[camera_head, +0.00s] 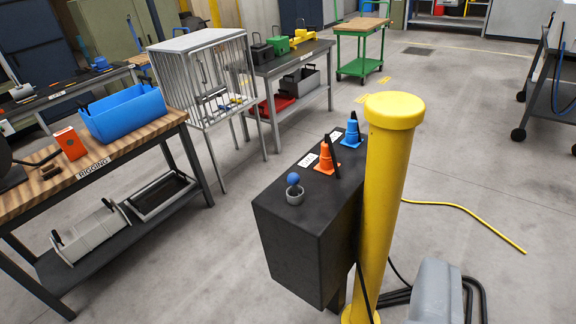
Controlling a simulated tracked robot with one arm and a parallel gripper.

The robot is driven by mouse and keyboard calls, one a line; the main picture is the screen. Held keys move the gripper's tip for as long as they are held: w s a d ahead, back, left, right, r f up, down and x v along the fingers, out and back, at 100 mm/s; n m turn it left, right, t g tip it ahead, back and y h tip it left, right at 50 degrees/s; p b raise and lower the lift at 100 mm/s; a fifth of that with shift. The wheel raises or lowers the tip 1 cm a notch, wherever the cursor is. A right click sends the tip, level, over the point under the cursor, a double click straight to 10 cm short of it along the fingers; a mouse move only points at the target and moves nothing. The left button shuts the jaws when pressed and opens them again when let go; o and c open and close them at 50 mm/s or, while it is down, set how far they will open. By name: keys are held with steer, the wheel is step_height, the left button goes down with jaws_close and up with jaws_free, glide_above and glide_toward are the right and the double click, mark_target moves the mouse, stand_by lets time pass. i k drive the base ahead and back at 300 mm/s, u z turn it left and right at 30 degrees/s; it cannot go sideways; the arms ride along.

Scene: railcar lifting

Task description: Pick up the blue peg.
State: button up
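A blue cone-shaped peg (351,133) with a dark tip stands upright on the far end of a black cabinet top (298,222), close to the yellow post. An orange cone-shaped peg (325,161) stands nearer on the same top, with a dark rod beside it. Small white labels lie by both pegs; their text is too small to read. A blue ball on a small grey cup (295,196) is at the near left of the top. My gripper is not recognisable in this view, and nothing is seen touching the blue peg.
A thick yellow post (386,205) stands right against the cabinet's right side. A grey rounded body (437,292) with black tubes is at the bottom right. A wooden-topped bench (40,190) with a blue bin (125,112) is left. Open floor lies at right, crossed by a yellow cable (470,220).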

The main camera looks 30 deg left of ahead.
mark_target(293, 179)
steer(key=u, duration=0.15)
steer(key=i, duration=0.95)
steer(key=u, duration=0.15)
